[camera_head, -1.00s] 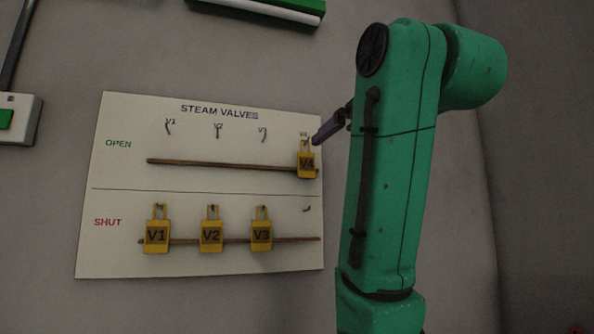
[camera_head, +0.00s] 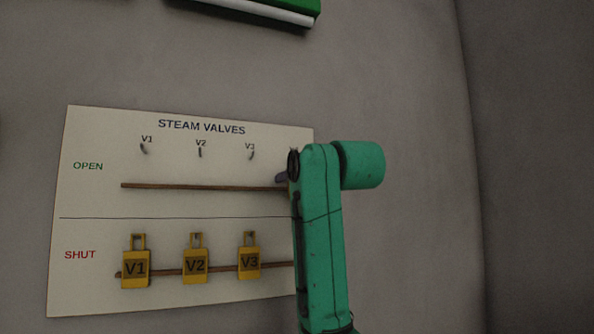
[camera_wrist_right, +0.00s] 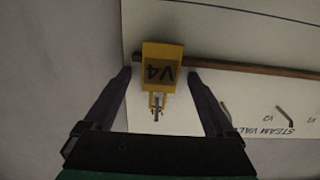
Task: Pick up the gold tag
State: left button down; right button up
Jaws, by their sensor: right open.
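The gold tag marked V4 (camera_wrist_right: 162,66) hangs by its loop on a hook of the board, upside down in the right wrist view. My right gripper (camera_wrist_right: 158,75) is open, with one dark finger on each side of the tag. A gap shows beside each finger, and the tag is not gripped. In the head view my right arm hides this tag, and only a bit of a dark finger (camera_head: 281,178) shows. Gold tags V1 (camera_head: 136,268), V2 (camera_head: 195,265) and V3 (camera_head: 249,262) hang in the SHUT row. My left gripper is not in view.
The white STEAM VALVES board (camera_head: 90,215) is on a grey wall. A brown rail (camera_head: 200,187) crosses its OPEN row, and another crosses the SHUT row. Upper hooks V1 to V3 are empty. A green and white fixture (camera_head: 255,10) is above.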

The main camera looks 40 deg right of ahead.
jog(key=shift+s, duration=0.25)
jog(key=shift+c, duration=0.9)
jog(key=c, duration=0.6)
jog(key=shift+w, duration=0.1)
jog(key=c, duration=0.6)
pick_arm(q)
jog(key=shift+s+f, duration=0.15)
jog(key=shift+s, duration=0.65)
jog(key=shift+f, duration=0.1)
